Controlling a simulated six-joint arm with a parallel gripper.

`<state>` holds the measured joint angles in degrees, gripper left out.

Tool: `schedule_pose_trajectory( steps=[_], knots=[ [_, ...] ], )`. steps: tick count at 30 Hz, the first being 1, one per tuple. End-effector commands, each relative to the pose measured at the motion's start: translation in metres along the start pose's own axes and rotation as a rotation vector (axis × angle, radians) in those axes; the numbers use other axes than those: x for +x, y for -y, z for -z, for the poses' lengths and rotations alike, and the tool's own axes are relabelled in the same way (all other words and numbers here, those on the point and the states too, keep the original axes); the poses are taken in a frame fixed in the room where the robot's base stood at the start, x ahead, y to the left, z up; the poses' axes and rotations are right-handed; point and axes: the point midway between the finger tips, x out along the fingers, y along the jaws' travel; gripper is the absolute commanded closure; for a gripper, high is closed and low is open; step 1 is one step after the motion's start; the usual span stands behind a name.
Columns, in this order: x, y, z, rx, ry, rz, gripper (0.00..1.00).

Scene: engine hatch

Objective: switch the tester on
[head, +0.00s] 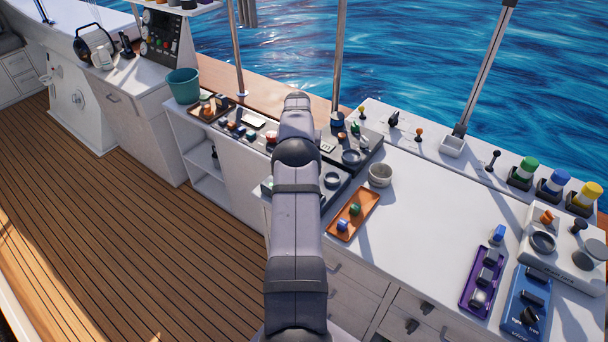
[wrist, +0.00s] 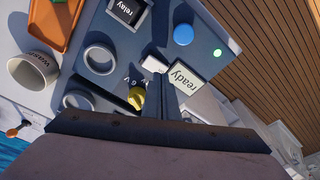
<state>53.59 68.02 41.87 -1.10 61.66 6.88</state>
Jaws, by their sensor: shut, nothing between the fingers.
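The tester, a dark grey-blue panel (wrist: 128,48), fills the upper middle of the wrist view. It carries a "relay" screen (wrist: 128,10), a blue round button (wrist: 183,35), a lit green lamp (wrist: 217,53) and a plate reading "ready" (wrist: 185,78). A small white block (wrist: 153,65) and a yellow knob (wrist: 137,97) with a "6 V" mark sit near my gripper (wrist: 163,83). My gripper is shut and empty, its tips beside the white block; I cannot tell whether they touch. In the head view my arm hides the gripper and part of the panel (head: 335,192).
A cup marked "waste" (wrist: 33,70) and an orange tray (wrist: 62,22) stand beside the panel; the tray (head: 346,226) holds small coloured parts in the head view. A green bucket (head: 183,85) stands at left. White counter (head: 425,210) is clear right of the tray.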

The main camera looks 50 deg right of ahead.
Motion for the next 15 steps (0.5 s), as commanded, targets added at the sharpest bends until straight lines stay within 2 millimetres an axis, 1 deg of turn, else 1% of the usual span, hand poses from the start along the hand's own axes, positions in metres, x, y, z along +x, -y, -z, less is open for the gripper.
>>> schedule_pose_trajectory(
  steps=[1, 15],
  knots=[
    [-0.007, 0.000, 0.001, 0.000, -0.001, 0.000, 1.00],
    [-0.040, 0.000, 0.007, 0.000, -0.002, 0.000, 1.00]
  ],
)
